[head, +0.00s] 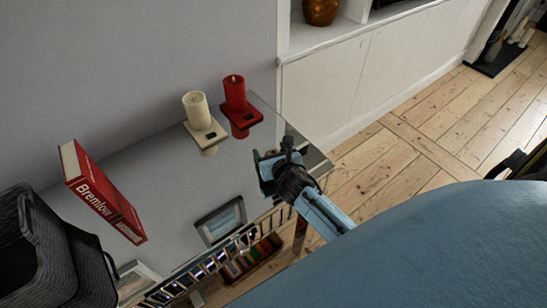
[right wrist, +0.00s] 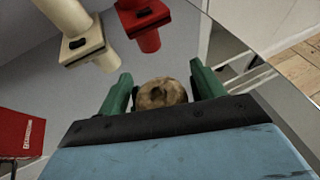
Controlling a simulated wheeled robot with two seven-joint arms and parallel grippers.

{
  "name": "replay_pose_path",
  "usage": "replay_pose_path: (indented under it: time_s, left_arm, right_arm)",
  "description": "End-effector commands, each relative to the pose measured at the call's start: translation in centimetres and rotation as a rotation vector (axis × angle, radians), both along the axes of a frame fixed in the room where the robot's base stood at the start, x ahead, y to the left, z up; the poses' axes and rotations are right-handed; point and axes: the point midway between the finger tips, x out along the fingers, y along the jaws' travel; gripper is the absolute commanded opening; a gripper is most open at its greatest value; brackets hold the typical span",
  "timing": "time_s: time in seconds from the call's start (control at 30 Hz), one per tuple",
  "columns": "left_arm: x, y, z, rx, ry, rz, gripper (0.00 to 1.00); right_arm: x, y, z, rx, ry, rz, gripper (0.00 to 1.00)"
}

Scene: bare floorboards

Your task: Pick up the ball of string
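The ball of string (right wrist: 160,92) is a small tan-brown ball in the right wrist view. It sits between the two green fingers of my right gripper (right wrist: 161,74), with narrow gaps seeming to show on both sides. The right gripper is open around it. In the head view my right gripper (head: 267,171) is over the right end of the glossy table, and the ball is hidden there. My left gripper is not in view.
A cream candle (head: 196,110) and a red candle (head: 235,93) on square holders stand just beyond the gripper. A red book (head: 98,190) and a dark woven basket (head: 45,250) are at the left. The reflective tabletop (head: 165,160) has free room between.

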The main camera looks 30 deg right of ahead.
Motion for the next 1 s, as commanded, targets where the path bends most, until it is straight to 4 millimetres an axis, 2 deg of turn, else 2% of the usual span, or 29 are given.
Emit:
replay_pose_path:
  time_s: [0.03,0.37,0.57,0.67,1.0]
  left_arm:
    - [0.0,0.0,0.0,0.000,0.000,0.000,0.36]
    - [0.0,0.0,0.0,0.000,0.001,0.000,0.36]
    - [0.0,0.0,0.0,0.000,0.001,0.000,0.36]
    - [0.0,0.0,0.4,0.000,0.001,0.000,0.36]
    - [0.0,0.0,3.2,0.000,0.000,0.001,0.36]
  right_arm:
    - [0.0,0.0,0.0,0.000,0.000,0.000,0.62]
    - [0.0,0.0,0.0,0.000,0.000,0.000,0.19]
    - [0.0,0.0,0.1,0.000,-0.001,0.000,0.19]
    - [0.0,0.0,0.8,-0.001,-0.003,0.000,0.19]
    - [0.0,-0.1,7.4,-0.005,-0.005,0.002,0.19]
